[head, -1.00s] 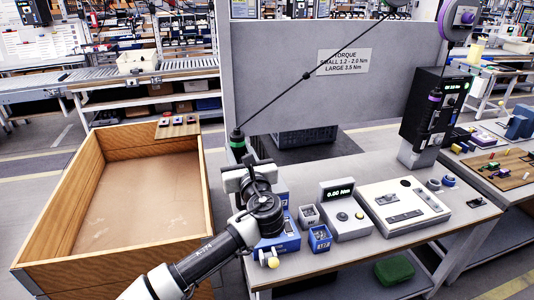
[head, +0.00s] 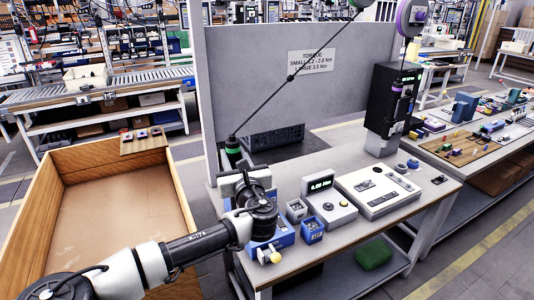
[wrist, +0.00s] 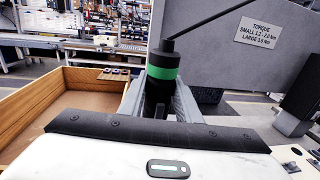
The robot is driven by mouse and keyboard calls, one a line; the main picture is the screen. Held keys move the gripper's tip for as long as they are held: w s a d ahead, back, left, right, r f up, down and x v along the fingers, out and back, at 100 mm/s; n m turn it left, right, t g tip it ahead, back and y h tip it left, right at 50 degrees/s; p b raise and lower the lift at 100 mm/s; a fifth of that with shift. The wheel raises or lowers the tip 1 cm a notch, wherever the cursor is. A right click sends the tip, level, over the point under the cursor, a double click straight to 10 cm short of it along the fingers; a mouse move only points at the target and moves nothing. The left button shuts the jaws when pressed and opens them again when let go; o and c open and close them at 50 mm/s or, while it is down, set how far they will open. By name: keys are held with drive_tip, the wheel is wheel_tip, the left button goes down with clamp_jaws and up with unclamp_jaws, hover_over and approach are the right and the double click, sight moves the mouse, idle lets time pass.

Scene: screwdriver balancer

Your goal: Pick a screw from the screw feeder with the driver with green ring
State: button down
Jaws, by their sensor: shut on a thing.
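The black driver with the green ring (head: 233,148) hangs on a dark cable and stands roughly upright at the bench's left end. It also shows in the wrist view (wrist: 163,66), between the two grey fingers. My gripper (wrist: 160,95) is shut on it; in the head view my gripper (head: 235,180) is partly hidden by my own wrist. A blue box that looks like the screw feeder (head: 284,238) sits on the bench's front left, partly hidden behind my arm. The driver is above and behind it, apart from it. The driver's tip is hidden.
Two small bins, one grey (head: 296,210) and one blue (head: 312,231), stand right of the blue box. A torque display unit (head: 331,205) and a white panel box (head: 380,190) follow. A purple-ringed driver (head: 397,90) hangs farther right. A wooden crate (head: 45,205) stands left.

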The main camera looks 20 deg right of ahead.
drive_tip(key=s+d+f+h+b, duration=0.1)
drive_tip(key=d+f+b, duration=0.1)
drive_tip(key=d+b, duration=0.4)
drive_tip(key=shift+s+d+m+b, duration=0.25)
drive_tip(key=shift+d+m+b, duration=0.1)
drive_tip(key=shift+d, duration=1.55)
drive_tip(key=shift+f, duration=0.2)
drive_tip(key=shift+f+b, duration=0.6)
drive_tip(key=shift+b, duration=0.15)
drive_tip(key=shift+f, duration=0.3)
drive_tip(key=shift+f+b, duration=0.6)
drive_tip(key=shift+b, duration=0.25)
drive_tip(key=shift+f, duration=0.2)
drive_tip(key=shift+r, duration=0.15)
